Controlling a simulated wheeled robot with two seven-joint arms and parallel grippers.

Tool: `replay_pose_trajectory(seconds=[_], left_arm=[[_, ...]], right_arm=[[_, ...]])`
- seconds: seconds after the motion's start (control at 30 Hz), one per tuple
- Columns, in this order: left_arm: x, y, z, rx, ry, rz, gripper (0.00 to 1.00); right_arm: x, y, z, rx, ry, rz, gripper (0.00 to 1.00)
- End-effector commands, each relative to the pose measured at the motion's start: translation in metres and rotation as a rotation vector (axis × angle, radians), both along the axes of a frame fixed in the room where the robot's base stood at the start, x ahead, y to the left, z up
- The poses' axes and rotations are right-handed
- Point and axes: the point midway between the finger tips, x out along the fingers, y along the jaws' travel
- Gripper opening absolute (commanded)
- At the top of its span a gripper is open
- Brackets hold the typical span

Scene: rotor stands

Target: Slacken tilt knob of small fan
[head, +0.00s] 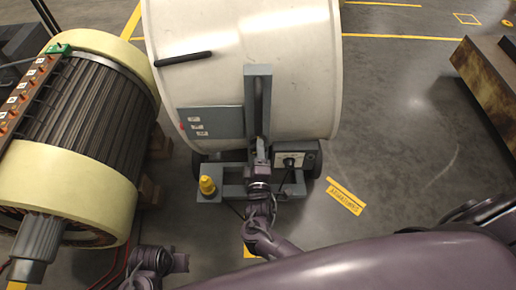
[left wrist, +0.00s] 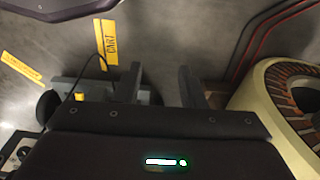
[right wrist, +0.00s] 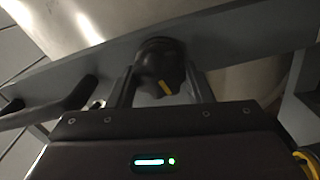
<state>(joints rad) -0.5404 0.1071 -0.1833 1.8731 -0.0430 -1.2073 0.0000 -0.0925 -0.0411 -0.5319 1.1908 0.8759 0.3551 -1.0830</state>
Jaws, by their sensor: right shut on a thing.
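The small fan (head: 235,60) is a wide white drum in a grey frame with an upright bracket (head: 258,90). Its tilt knob (right wrist: 162,68) is black with a yellow pointer mark, on a grey bar in the right wrist view. My right gripper (right wrist: 168,75) is shut on the knob, one finger on each side. In the head view my right gripper (head: 261,152) is at the foot of the bracket and hides the knob. My left gripper (left wrist: 157,68) is open and empty over the floor; only part of the left arm shows in the head view.
A large ribbed motor with cream end rings (head: 85,110) stands close on the left. A control box (head: 296,158) and a yellow cap (head: 207,186) sit on the fan's base. A rusty block (head: 490,75) is at the right. The floor right of the fan is clear.

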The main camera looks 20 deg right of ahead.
Motion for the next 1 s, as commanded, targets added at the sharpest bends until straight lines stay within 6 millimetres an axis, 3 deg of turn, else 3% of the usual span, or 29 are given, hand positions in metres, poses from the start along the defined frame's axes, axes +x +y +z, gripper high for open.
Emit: replay_pose_trajectory(seconds=[0.3, 0.73, 0.77, 0.9, 1.0], left_arm=[[-0.001, 0.003, -0.024, 0.001, -0.008, 0.010, 0.36], [-0.001, 0.004, -0.026, 0.001, -0.009, 0.011, 0.36], [-0.001, 0.004, -0.026, 0.001, -0.009, 0.011, 0.36], [-0.001, 0.004, -0.026, 0.001, -0.009, 0.011, 0.36], [-0.002, 0.004, -0.026, 0.001, -0.009, 0.011, 0.36]], right_arm=[[0.000, 0.001, 0.000, -0.077, 0.023, 0.000, 0.23], [0.000, 0.001, -0.001, -0.083, 0.025, 0.001, 0.23], [0.000, 0.001, -0.001, -0.083, 0.025, 0.001, 0.49], [0.000, 0.001, 0.000, -0.083, 0.025, 0.001, 0.67], [0.000, 0.001, 0.000, -0.083, 0.025, 0.000, 0.68]])
